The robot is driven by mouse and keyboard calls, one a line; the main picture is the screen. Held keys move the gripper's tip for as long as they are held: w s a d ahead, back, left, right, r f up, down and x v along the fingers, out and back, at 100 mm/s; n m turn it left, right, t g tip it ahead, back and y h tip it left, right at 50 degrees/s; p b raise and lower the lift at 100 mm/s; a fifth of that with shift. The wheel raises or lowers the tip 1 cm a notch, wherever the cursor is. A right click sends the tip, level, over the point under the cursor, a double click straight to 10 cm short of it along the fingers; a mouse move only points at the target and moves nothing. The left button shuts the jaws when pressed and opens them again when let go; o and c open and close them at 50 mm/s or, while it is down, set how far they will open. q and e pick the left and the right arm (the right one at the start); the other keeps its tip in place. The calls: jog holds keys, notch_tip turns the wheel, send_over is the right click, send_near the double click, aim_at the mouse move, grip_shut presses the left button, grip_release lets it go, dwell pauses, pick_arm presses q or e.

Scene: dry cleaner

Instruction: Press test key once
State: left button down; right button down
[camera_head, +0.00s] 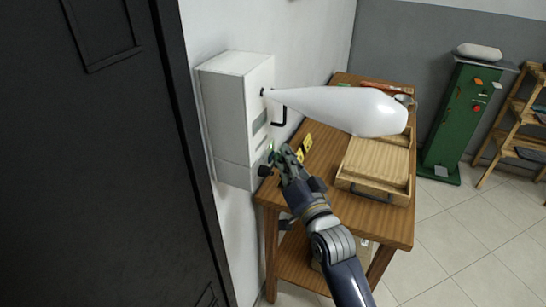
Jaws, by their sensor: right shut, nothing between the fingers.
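A white wall box (222,110) is mounted on the wall left of the table. A grey display window and a black hook-shaped handle (282,118) show on its front. A small green spot (270,147) shows low on the front, close to my fingertips. I cannot tell which part is the test key; my gripper may hide it. My right gripper (280,158) is shut and empty at the lower front of the box, beside a dark knob (264,170). Whether it touches the box is unclear. My left gripper is not in view.
A white, bulging tapered object (345,108) juts from the box above my gripper. The wooden table (395,222) holds a wooden tray (375,165) and a yellow-black item (305,148). A dark door stands left. A green cabinet (462,115) and wooden shelf stand right; floor between is clear.

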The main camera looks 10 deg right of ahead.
jog(key=shift+s+d, duration=0.45)
jog(key=shift+d, duration=0.15)
jog(key=shift+p, duration=0.3)
jog(key=shift+s+d+p, duration=0.25)
jog(key=shift+s+d, duration=0.45)
jog(key=shift+d, duration=0.35)
jog(key=shift+s+d+p, duration=0.25)
jog(key=shift+s+d, duration=0.45)
jog(key=shift+d, duration=0.3)
jog(key=shift+f, duration=0.1)
